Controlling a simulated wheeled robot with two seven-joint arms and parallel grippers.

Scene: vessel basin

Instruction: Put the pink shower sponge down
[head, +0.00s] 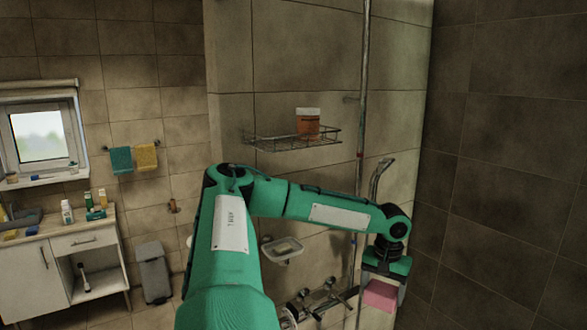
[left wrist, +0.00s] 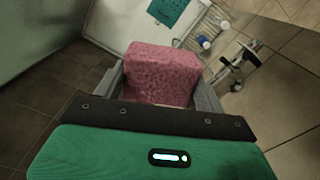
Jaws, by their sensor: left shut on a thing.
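The pink shower sponge (head: 380,295) is a pink block held in my left gripper (head: 384,282) at the lower right of the head view. In the left wrist view the sponge (left wrist: 162,73) sits between the two fingers of my left gripper (left wrist: 160,90), which is shut on it. The sponge hangs in the air in front of the tiled shower wall. My right gripper is in neither view.
A wire shelf (head: 290,143) with an orange-and-white tub (head: 308,123) is on the wall. A soap dish (head: 282,249) and a mixer tap (head: 325,298) are lower down. A vertical shower pipe (head: 361,120) runs beside my arm. A cabinet (head: 85,254) and bin (head: 153,271) stand at left.

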